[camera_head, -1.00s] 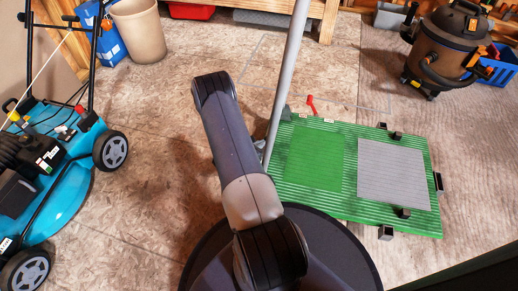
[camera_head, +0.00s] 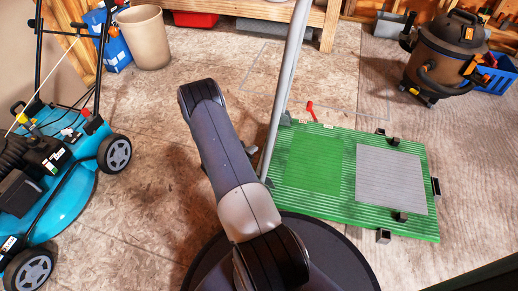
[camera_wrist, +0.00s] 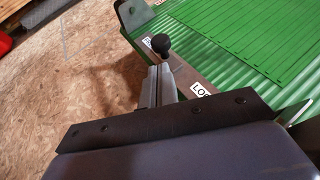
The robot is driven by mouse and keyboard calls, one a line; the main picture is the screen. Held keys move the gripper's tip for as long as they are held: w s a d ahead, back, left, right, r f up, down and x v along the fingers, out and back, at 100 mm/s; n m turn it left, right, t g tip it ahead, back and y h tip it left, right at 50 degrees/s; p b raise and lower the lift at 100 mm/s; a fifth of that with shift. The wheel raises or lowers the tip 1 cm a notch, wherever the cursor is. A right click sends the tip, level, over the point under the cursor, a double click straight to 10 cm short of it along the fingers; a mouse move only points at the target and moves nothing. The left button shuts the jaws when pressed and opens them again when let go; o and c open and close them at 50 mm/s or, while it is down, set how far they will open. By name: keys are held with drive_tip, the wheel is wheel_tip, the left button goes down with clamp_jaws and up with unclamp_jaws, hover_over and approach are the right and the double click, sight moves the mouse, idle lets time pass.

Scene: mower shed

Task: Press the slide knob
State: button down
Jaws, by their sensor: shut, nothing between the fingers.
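The slide knob (camera_wrist: 167,45) is a black ball in the wrist view, beside a grey metal strip with white labels at the edge of a green ribbed platform (camera_wrist: 215,40). One label partly reads "LOC". My gripper (camera_wrist: 160,68) is shut and empty, its silver fingers pointing at the knob. The fingertips lie just short of it in the picture; I cannot tell whether they touch. In the head view the green platform (camera_head: 290,195) lies at right on the floor, and the gripper and knob cannot be made out there.
A red lever (camera_head: 311,109) stands at the platform's far edge, near a grey pole (camera_head: 286,75). A blue mower (camera_head: 60,190) is at left, a beige bin (camera_head: 146,40) at the back and a shop vacuum (camera_head: 445,55) at back right. The floor between is clear.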

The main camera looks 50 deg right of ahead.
drive_tip(key=shift+v, duration=1.55)
drive_tip(key=shift+d, duration=0.1)
